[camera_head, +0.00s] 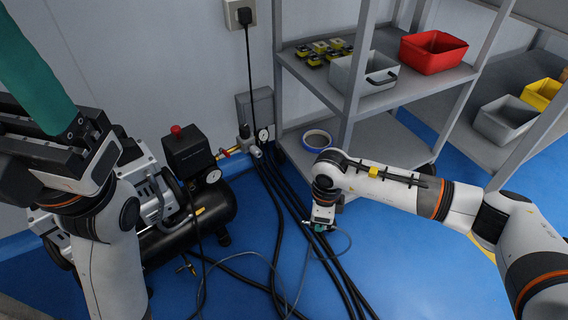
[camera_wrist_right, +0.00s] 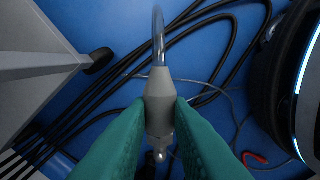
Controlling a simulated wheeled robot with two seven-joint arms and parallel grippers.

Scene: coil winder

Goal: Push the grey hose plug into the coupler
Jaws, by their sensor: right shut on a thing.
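The grey hose plug (camera_wrist_right: 160,98) is held between the teal fingers of my right gripper (camera_wrist_right: 160,120) in the right wrist view. Its metal tip points to the bottom of that picture, and a clear hose (camera_wrist_right: 158,35) leaves its other end. In the head view my right gripper (camera_head: 320,227) hangs low over the blue floor, right of the black hoses; the plug is too small to make out there. A metal fitting (camera_head: 255,152), possibly the coupler, sits by the wall gauge, apart from the gripper. One teal finger of my left gripper (camera_head: 35,70) shows at the upper left.
A black compressor (camera_head: 205,215) stands at the left, with a gauge and a red knob. Black hoses (camera_head: 285,225) run across the floor. A grey shelf (camera_head: 385,90) with a red bin (camera_head: 432,52) and a roll of tape (camera_head: 317,139) stands behind my right arm.

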